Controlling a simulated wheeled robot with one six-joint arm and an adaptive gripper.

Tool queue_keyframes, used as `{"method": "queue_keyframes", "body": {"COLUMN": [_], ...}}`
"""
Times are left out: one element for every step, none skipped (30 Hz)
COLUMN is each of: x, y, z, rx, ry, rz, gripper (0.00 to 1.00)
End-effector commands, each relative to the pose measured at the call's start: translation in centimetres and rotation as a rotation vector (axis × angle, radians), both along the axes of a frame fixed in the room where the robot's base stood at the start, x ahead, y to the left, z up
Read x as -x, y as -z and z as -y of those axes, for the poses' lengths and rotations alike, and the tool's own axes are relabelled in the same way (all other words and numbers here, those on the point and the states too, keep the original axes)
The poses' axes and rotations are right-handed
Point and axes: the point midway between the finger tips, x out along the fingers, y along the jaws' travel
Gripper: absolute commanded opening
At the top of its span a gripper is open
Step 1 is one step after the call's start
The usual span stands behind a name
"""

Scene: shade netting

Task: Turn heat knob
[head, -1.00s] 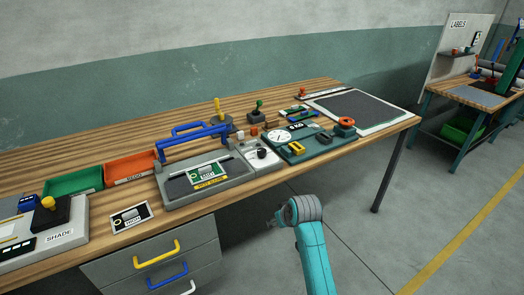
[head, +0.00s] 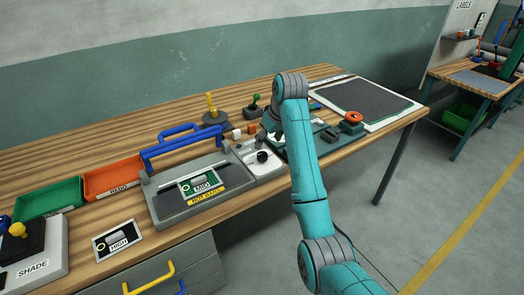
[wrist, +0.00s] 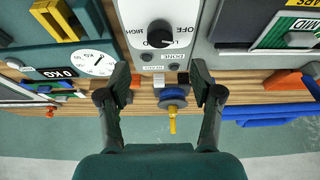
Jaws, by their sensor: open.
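The heat knob is a round black knob (head: 262,156) on a white panel (head: 268,170) beside the grey press. In the wrist view the knob (wrist: 160,33) shows at top centre, with the panel's printing upside down: HIGH, OFF and a partly hidden LO. Its exact setting is too small to read surely. My gripper (wrist: 161,77) is open and empty, its two dark fingers spread either side of the picture's middle. The knob lies beyond the fingertips, untouched. In the head view my gripper (head: 276,136) is above the bench by the panel, partly hidden by my arm.
The grey press (head: 165,209) with blue handle (head: 178,150) stands left of the panel. A green scale board (head: 330,143) is close on the right. Small blocks (head: 238,133) and a yellow-posted stand (head: 211,107) sit behind. Orange (head: 112,196) and green trays are farther left.

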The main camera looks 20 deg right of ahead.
Motion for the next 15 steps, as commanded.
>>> {"method": "queue_keyframes", "body": {"x": [-0.2, -0.4, -0.7, -0.9, -1.1, -1.4, -1.6, -1.8, -2.0, -2.1, -2.3, -2.5, -2.6, -2.8, -2.9], "y": [0.9, 1.4, 2.1, 2.6, 3.1, 3.7, 4.2, 4.7, 5.3, 5.7, 6.1, 6.6, 6.9, 7.2, 7.5], "z": [-0.1, -0.2, -0.3, -0.4, -0.4, -0.5, -0.6, -0.6, -0.7, -0.7, -0.8, -0.8, -0.9, -0.9, -0.9], "rx": [0.000, 0.000, 0.000, 0.000, 0.000, 0.000, 0.000, -0.001, 0.000, 0.000, 0.000, 0.000, 0.000, 0.000, 0.000], "ry": [0.000, 0.000, 0.000, 0.000, 0.000, 0.000, 0.001, 0.001, 0.001, 0.001, 0.001, 0.001, 0.001, 0.001, 0.001], "rz": [-0.003, -0.003, -0.003, -0.003, -0.003, -0.002, -0.003, -0.002, -0.003, -0.003, -0.002, -0.002, -0.002, -0.001, -0.001], "gripper": [0.65, 0.65, 0.65, 0.65, 0.65, 0.65, 0.65, 0.65, 0.65, 0.65, 0.65, 0.65, 0.65, 0.65, 0.65]}}
